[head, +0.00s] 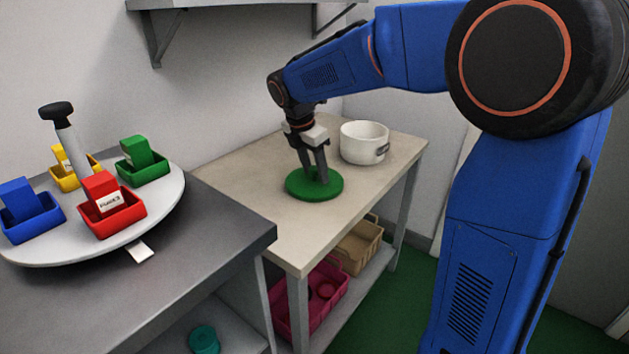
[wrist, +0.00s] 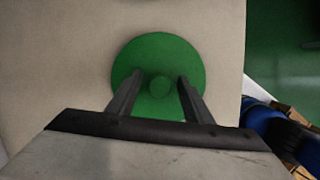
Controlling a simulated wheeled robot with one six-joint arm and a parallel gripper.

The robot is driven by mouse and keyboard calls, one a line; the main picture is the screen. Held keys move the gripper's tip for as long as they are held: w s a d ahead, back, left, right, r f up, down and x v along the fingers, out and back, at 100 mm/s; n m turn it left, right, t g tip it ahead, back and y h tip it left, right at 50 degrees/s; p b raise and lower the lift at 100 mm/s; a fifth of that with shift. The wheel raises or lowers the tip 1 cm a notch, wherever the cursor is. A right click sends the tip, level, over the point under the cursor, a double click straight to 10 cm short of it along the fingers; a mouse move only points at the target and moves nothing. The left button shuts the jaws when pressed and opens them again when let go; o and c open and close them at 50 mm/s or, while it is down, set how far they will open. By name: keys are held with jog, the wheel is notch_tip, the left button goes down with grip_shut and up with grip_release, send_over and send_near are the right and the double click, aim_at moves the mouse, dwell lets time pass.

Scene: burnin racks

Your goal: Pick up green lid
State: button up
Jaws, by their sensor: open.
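The green lid (head: 300,190) is a flat round disc lying on the beige table top. In the wrist view the green lid (wrist: 150,52) has a small round knob at its centre. My gripper (head: 318,180) points down over the lid from above. In the wrist view my gripper (wrist: 157,80) is open, with one finger on each side of the knob and a gap between finger and knob on both sides. Whether the fingertips touch the lid's surface I cannot tell.
A white pot (head: 362,143) stands behind the lid on the table (head: 255,165). At left, a round white turntable (head: 165,205) on a grey bench (head: 215,245) carries red, blue, yellow and green bins. A pink crate (head: 325,300) and a tan crate (head: 360,250) sit on the lower shelf.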

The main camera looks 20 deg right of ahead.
jog(key=shift+c, duration=0.3)
jog(key=c, duration=1)
jog(key=shift+r, duration=0.15)
jog(key=shift+c, duration=0.2)
